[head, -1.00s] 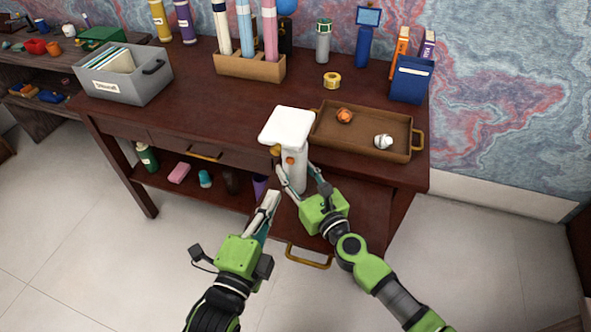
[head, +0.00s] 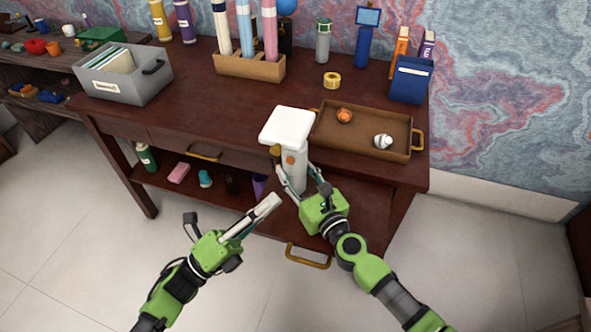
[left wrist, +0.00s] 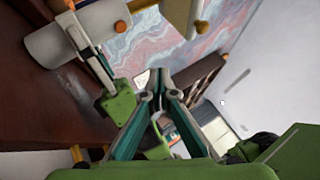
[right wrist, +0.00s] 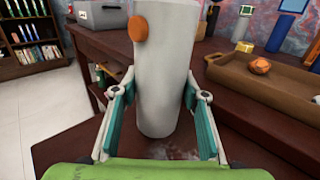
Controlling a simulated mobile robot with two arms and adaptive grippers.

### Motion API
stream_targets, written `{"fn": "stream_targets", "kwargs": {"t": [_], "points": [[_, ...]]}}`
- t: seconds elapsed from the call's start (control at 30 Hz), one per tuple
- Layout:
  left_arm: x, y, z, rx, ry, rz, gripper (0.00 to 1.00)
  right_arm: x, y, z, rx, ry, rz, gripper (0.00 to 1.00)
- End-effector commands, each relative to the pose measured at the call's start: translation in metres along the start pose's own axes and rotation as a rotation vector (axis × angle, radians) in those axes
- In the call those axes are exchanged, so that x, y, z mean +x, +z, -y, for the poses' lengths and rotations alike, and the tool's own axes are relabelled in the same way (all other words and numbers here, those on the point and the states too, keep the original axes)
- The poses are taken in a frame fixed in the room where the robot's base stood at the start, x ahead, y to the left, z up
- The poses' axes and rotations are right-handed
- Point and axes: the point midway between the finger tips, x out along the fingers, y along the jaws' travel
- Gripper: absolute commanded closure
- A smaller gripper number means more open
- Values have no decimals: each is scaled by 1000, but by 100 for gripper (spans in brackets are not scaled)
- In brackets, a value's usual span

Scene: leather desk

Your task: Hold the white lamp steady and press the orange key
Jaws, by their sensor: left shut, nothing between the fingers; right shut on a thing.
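The white lamp (head: 295,131) has a flat square head and a thick white post, and it stands upright at the desk's front. The orange key (head: 290,160) is a round button on the post; it also shows in the right wrist view (right wrist: 138,28) and the left wrist view (left wrist: 121,26). My right gripper (head: 298,192) is shut around the lamp's post, with a finger on each side in the right wrist view. My left gripper (head: 276,200) is shut and empty, below and left of the post, its fingertips apart from the key.
A lower shelf (head: 215,203) holds several items.

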Motion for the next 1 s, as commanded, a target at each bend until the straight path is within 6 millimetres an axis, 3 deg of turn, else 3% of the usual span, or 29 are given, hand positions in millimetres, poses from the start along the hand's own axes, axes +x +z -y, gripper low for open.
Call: {"fn": "stream_targets", "kwargs": {"t": [0.23, 0.7, 1.0], "points": [[0, 3, -4, 3, -14, -44, 100, 0, 0, 0, 0, 0, -1, 94], [45, 32, -34, 2, -14, -41, 100, 0, 0, 0, 0, 1, -1, 94], [58, 40, -44, 1, -13, -42, 100, 0, 0, 0, 0, 1, -1, 94]]}}
